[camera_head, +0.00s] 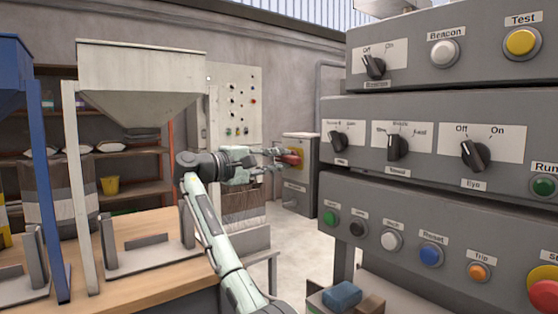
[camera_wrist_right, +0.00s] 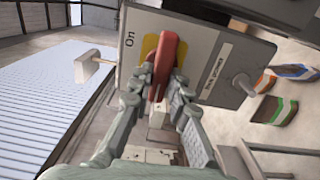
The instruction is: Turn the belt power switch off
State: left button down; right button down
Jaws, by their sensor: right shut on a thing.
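The belt power switch has a red handle (camera_wrist_right: 166,58) on a yellow plate, set on the face of a grey box (camera_head: 296,190). My right gripper (camera_wrist_right: 160,82) is shut on the red handle, one finger on each side. In the head view this gripper (camera_head: 282,156) reaches the box from the left. My left gripper is out of view.
A large grey control panel (camera_head: 430,100) with knobs and buttons fills the right side. A white hopper (camera_head: 140,70) stands over a wooden bench (camera_head: 165,262) at the left. A button board (camera_head: 237,100) is on the back wall. Bare floor shows around the box.

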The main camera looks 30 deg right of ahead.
jog(key=shift+d, duration=0.1)
jog(key=c, duration=1.4)
grip_release()
jog(key=shift+c, duration=0.2)
jog(key=s+a, duration=0.1)
jog(key=a, duration=1.1)
